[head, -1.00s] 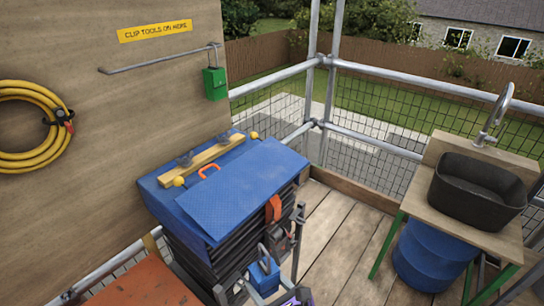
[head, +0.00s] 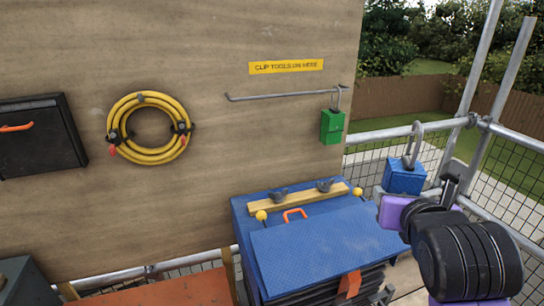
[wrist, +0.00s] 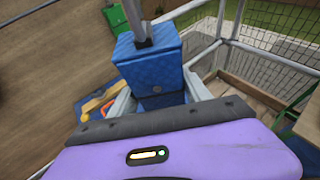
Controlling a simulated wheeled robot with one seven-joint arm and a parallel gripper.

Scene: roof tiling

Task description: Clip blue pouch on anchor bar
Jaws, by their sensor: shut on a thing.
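The blue pouch (head: 405,177) has a grey hook-shaped clip on top and is held upright in my gripper (head: 432,190), at the right of the head view. In the wrist view the pouch (wrist: 148,66) sits between the two pale fingers, which are shut on it.
A green pouch (head: 332,126) hangs at the bar's right end. Below is a blue-topped stack (head: 325,245) with a wooden batten and orange handle. A yellow hose coil (head: 112,128) hangs at left. Scaffold rails (head: 400,131) stand behind the pouch. The bar's left and middle are clear.

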